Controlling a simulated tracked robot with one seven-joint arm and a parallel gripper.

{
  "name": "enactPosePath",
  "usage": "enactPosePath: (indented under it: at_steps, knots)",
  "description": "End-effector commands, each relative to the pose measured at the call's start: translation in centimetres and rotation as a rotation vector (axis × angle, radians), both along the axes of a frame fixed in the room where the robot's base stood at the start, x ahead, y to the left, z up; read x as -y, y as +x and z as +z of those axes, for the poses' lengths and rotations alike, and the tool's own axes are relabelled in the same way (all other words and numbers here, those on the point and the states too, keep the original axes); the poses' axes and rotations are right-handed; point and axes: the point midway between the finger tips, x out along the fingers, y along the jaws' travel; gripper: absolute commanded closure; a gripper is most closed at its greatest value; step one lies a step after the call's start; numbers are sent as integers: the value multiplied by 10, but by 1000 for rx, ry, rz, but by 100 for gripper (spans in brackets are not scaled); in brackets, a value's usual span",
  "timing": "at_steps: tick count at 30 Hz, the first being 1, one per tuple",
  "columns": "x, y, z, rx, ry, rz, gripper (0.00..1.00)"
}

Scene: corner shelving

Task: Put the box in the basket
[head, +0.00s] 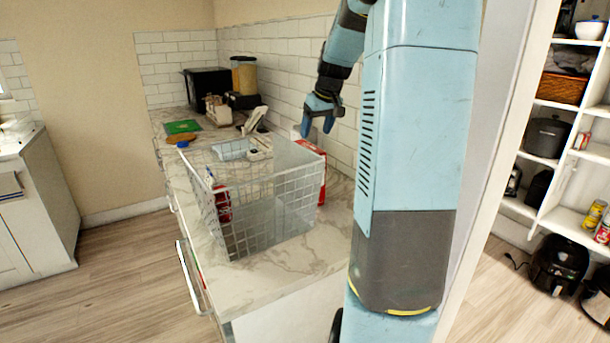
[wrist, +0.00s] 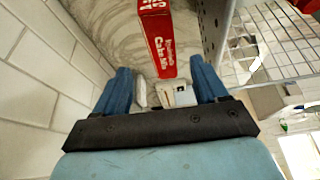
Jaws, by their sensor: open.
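The box is a red and white cake mix box (wrist: 158,38). In the head view the box (head: 322,176) stands upright on the counter behind the right side of the basket, partly hidden by it. The basket (head: 265,215) is a white wire basket on the marble counter; its mesh side (wrist: 214,25) shows at the right of the wrist view. My gripper (head: 320,124) is open and empty, pointing down above the box. In the wrist view my gripper (wrist: 162,85) has its two blue fingers apart, with the box ahead between them and not touched.
A white tiled wall (wrist: 35,65) runs close along the left of the wrist view. Pantry shelves (head: 560,105) are at the right.

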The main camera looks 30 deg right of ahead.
Motion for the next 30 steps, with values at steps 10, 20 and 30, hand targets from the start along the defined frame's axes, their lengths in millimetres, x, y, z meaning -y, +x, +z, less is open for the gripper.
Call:
enactPosePath:
  at_steps: [10,20,30]
  knots:
    - [-1,13,-30,0,-1,1,28]
    - [-5,29,-57,-2,1,2,28]
    - [-6,38,-76,1,-2,1,28]
